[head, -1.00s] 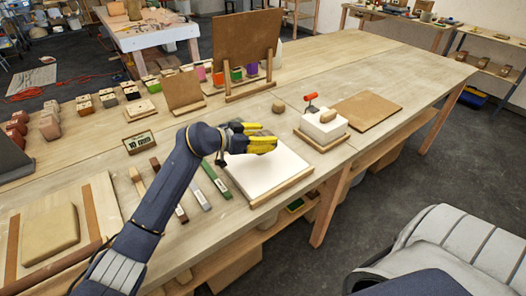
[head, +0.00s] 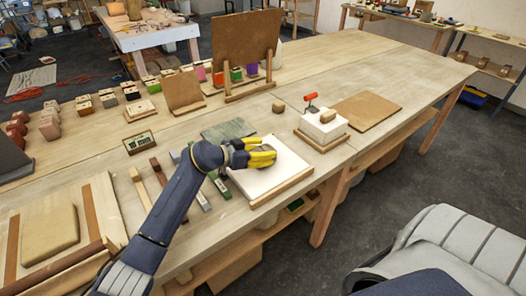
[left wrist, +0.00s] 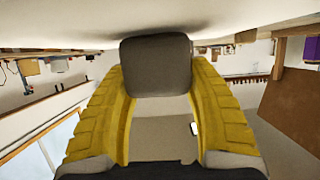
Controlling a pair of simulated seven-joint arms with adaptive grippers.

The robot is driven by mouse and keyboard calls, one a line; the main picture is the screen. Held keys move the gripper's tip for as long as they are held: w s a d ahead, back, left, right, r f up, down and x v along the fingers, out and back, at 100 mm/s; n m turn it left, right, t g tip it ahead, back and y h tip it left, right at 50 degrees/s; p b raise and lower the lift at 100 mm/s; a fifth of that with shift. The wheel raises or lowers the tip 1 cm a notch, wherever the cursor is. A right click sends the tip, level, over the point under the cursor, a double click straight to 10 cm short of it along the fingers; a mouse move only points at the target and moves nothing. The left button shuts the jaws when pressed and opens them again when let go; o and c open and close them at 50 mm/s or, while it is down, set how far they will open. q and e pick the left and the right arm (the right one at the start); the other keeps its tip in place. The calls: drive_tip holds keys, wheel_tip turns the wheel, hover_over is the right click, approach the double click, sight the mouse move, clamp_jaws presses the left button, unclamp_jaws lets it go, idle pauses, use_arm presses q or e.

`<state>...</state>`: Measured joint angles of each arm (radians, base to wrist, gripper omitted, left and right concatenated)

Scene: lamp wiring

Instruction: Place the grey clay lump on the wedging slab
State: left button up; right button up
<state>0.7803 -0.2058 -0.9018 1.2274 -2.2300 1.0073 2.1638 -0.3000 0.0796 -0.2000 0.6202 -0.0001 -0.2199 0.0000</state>
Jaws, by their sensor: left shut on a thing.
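The grey clay lump (left wrist: 155,66) is between the yellow fingers of my left gripper (left wrist: 160,100) in the left wrist view. In the head view, my left gripper (head: 262,150) is shut on the lump, which is mostly hidden by the fingers. The white wedging slab (head: 283,168) with its wooden front edge lies directly under the gripper. The lump is over the slab, close to or against its pale surface; I cannot tell if it touches. My right gripper is not in view.
A greenish-grey board (head: 228,130) lies behind my left gripper. Tool sticks (head: 160,173) lie left.

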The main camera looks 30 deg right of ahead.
sight(260, 151)
use_arm(q)
drive_tip(key=o, duration=1.5)
drive_tip(key=shift+f, duration=0.1)
drive_tip(key=shift+o, duration=0.2)
drive_tip(key=shift+v, duration=2.85)
